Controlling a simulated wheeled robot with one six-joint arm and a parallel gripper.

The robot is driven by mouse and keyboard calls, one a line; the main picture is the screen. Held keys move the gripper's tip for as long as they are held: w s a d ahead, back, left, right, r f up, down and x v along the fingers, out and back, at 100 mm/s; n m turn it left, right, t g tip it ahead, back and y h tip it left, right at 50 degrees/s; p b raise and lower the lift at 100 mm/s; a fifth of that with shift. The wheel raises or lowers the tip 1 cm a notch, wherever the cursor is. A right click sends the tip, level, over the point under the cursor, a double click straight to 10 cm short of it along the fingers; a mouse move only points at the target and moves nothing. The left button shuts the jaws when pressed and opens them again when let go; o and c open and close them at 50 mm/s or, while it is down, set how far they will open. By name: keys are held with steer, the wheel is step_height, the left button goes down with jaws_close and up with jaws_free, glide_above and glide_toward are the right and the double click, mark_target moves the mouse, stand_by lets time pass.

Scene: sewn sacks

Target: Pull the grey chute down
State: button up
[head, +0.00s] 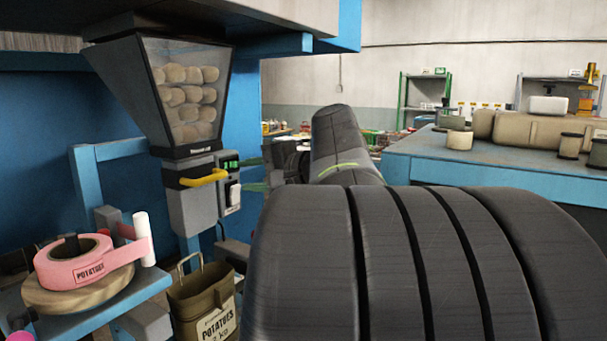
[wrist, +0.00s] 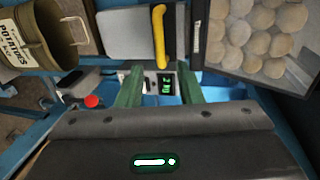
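The grey chute (head: 193,212) hangs below the potato-filled hopper (head: 190,95) at left in the head view, with a yellow handle (head: 204,178) across its upper front. In the wrist view, turned sideways, the grey chute (wrist: 122,36) and yellow handle (wrist: 158,32) are at top centre. My gripper (head: 250,175) is right of the handle in the head view, partly hidden by my arm. In the wrist view my gripper (wrist: 159,76) has its two green fingers apart with nothing held. The handle's near end appears between the fingertips, with no visible contact.
A control box (head: 229,185) with a green display sits right beside the chute. An open potato sack (head: 203,295) stands below. A blue table (head: 480,175) with a filled sack and tins is at right.

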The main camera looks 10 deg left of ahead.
mark_target(214, 179)
steer(key=p+x, duration=0.2)
steer(key=x, duration=1)
steer(key=shift+p, duration=0.35)
steer(key=shift+c, duration=0.4)
jaws_close()
